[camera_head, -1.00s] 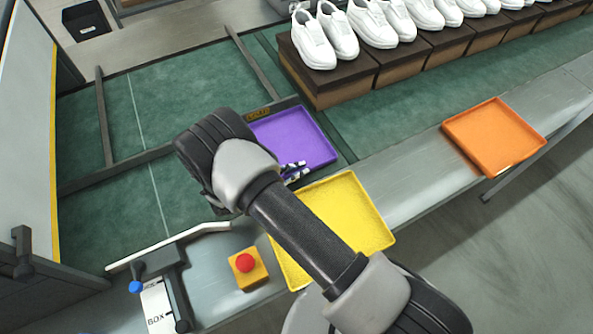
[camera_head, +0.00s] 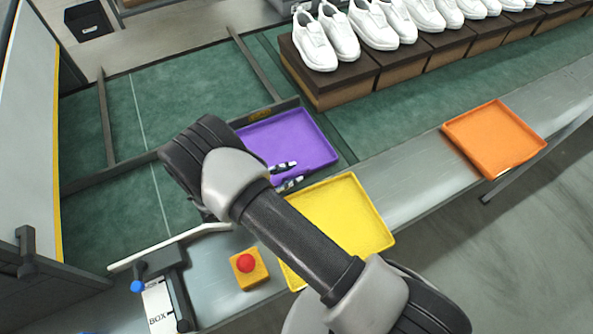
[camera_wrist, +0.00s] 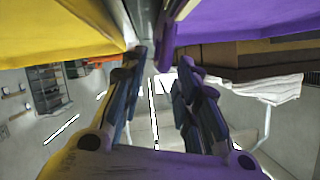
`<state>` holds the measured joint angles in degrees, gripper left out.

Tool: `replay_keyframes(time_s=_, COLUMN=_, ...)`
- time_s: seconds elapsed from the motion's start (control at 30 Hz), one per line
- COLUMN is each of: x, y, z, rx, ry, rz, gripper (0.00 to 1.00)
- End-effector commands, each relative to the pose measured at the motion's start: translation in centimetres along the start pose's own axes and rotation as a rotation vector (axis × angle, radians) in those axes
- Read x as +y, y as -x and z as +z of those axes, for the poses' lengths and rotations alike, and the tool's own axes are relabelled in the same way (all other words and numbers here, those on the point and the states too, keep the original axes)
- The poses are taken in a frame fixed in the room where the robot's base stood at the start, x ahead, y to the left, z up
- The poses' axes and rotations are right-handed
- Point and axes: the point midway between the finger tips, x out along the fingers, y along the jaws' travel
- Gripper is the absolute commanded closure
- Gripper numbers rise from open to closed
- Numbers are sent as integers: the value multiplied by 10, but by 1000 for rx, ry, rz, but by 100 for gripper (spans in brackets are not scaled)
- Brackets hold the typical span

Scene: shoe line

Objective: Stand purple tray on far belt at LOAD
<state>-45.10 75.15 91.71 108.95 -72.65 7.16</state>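The purple tray (camera_head: 314,138) lies flat beside a small yellow label (camera_head: 259,114), too small to read, on a dark rail at the green belt (camera_head: 400,122). In the wrist view its purple side (camera_wrist: 250,18) fills the upper right. My gripper (camera_head: 287,176) is at the tray's near edge, its fingers apart. In the wrist view the fingers (camera_wrist: 160,85) are also spread, with the end of a purple wall close by the fingertips. I cannot tell whether they touch it. My arm hides the tray's left part.
A yellow tray (camera_head: 350,215) lies just in front, partly under my arm, and an orange tray (camera_head: 494,138) lies to the right on the grey ledge (camera_head: 410,197). White shoes on brown boxes (camera_head: 335,85) line the back. A red button (camera_head: 246,263) sits at lower left.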

Motion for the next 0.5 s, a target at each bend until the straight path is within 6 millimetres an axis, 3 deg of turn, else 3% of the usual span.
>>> replay_keyframes(time_s=0.03, x=-2, y=15, z=-1, rx=-3, ry=1, rz=-5, gripper=71)
replay_keyframes(time_s=0.2, x=-1, y=50, z=-1, rx=-3, ry=-1, rz=-3, gripper=71)
replay_keyframes(time_s=0.5, x=0, y=83, z=0, rx=-1, ry=1, rz=0, gripper=71)
